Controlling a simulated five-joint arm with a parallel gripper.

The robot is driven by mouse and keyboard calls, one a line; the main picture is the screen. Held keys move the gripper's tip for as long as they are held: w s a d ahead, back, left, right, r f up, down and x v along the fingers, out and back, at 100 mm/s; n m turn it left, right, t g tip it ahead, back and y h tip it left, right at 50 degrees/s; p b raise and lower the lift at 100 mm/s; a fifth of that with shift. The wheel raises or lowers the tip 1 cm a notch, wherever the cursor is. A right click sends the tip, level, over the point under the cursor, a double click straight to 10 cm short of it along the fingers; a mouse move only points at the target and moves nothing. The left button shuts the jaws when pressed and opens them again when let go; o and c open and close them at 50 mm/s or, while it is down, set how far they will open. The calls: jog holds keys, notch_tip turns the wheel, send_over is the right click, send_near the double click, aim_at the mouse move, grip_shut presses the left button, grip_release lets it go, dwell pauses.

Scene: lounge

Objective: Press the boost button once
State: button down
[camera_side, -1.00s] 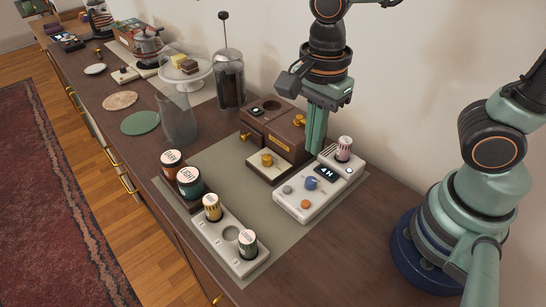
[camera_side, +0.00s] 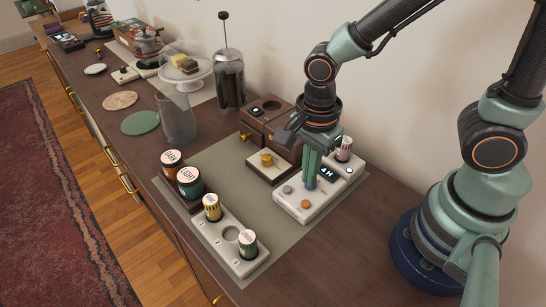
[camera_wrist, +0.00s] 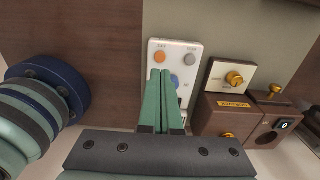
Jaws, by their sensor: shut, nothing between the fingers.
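A white control panel (camera_side: 290,207) stands on the mat, with an orange button (camera_side: 305,204), a grey button (camera_side: 287,189) and a small lit display (camera_side: 327,172). My gripper (camera_side: 311,180) points down over the panel, shut and empty, with its green fingertips at the blue knob, mostly hiding it. In the wrist view, the fingertips (camera_wrist: 160,72) lie just below the orange button (camera_wrist: 160,57) and beside the blue knob (camera_wrist: 175,81); the grey button (camera_wrist: 190,60) is clear to the right. I cannot tell whether the tips touch the knob. No boost label is readable.
A striped canister (camera_side: 344,149) stands on the panel's far end. A brown wooden box with brass knobs (camera_side: 267,159) is close beside the panel. A rack with small jars (camera_side: 230,236) and two larger jars (camera_side: 190,180) stand at the front left.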

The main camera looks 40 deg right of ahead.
aim_at(307, 203)
jog(key=shift+f, duration=3)
jog(key=shift+s+f, duration=0.1)
jog(key=shift+f, duration=0.9)
notch_tip(307, 203, up, 15)
jog(key=shift+w, duration=0.3)
jog(key=shift+a+f, duration=0.1)
